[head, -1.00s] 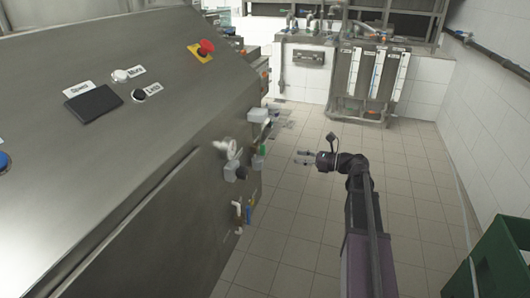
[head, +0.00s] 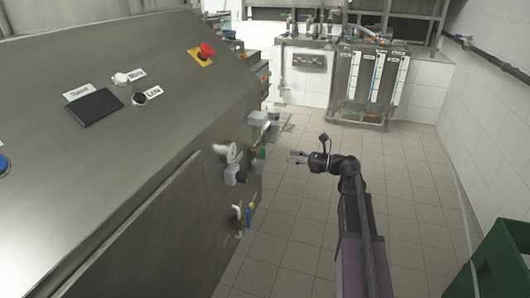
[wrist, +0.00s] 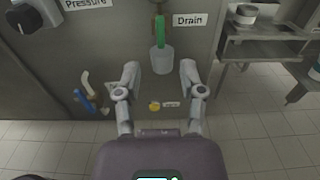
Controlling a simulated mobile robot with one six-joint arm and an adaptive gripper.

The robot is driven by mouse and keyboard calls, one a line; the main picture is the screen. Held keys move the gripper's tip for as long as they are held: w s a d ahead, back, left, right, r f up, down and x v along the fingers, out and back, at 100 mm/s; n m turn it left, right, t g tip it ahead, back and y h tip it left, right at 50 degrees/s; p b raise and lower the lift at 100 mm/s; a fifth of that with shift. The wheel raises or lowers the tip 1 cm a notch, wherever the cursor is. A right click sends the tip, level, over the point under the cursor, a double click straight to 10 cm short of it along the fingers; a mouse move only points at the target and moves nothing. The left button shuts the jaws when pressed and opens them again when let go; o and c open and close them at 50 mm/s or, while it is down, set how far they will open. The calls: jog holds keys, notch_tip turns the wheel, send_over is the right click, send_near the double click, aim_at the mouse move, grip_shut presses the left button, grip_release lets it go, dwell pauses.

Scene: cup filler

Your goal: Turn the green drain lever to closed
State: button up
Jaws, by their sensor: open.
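The green drain lever (wrist: 160,30) is on the metal machine panel, above a pale cylindrical fitting and left of the "Drain" label (wrist: 190,20). In the wrist view it hangs vertically, near the top centre. In the head view the lever (head: 261,154) is a small green patch on the machine's right side. My gripper (wrist: 160,80) is open and empty, its two fingers spread on either side below the lever, apart from it. In the head view my gripper (head: 291,157) points left toward the panel, with a gap between.
A dark "Pressure" knob (wrist: 27,17) is left of the lever. Blue and white-handled valves (wrist: 88,95) sit lower left, and a small yellow part (wrist: 155,106) sits below. A metal shelf (wrist: 262,45) stands right. A green crate (head: 503,262) is on the right; tiled floor is clear between.

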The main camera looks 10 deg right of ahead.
aim_at(263, 154)
jog(key=x, duration=1)
jog(key=shift+w+a, duration=0.1)
jog(key=shift+a, duration=0.1)
jog(key=shift+c, duration=0.2)
grip_shut()
